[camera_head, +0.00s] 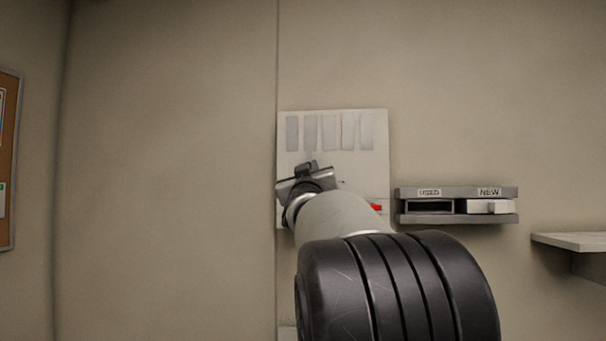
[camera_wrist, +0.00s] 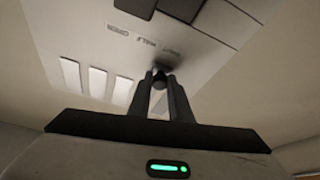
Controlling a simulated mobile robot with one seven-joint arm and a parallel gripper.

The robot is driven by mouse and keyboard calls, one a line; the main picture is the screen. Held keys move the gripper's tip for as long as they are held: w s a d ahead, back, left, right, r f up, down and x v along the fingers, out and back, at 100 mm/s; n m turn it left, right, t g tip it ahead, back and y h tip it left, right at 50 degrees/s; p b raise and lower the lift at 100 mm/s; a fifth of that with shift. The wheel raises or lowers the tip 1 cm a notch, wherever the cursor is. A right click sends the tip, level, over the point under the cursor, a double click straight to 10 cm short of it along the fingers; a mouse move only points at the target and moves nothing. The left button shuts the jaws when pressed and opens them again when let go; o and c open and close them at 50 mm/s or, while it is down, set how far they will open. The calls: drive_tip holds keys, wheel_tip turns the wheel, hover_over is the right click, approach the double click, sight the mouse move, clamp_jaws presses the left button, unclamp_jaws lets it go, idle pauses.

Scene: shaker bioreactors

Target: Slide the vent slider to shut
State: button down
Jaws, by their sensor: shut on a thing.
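The white vent panel (camera_head: 355,165) hangs on the wall, with a row of grey vent slots (camera_head: 330,132) in its upper part. My gripper (camera_head: 306,172) is in front of the panel's left middle and hides what is behind it. In the wrist view the fingers (camera_wrist: 160,82) are closed around a dark slider knob (camera_wrist: 162,69). A row of small upside-down labels (camera_wrist: 145,40) runs beside it, seemingly open, half and shut. The knob is by the right end of this row, nearest the label that seems to read shut. The pale slots (camera_wrist: 97,82) lie to its left.
A small red part (camera_head: 376,207) shows at the panel's lower right, beside my arm. A grey wall holder (camera_head: 455,192) marked USED and NEW is to the right, and a shelf (camera_head: 575,240) is farther right. The wall left of the panel is bare up to a cork board (camera_head: 8,150).

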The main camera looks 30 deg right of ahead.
drive_tip(key=shift+w+a+r, duration=0.1)
drive_tip(key=shift+a, duration=0.1)
drive_tip(key=c, duration=1.6)
unclamp_jaws()
drive_tip(key=shift+a, duration=0.15)
drive_tip(key=b+v, duration=0.4)
drive_tip(key=v, duration=1.3)
drive_tip(key=shift+s, duration=0.2)
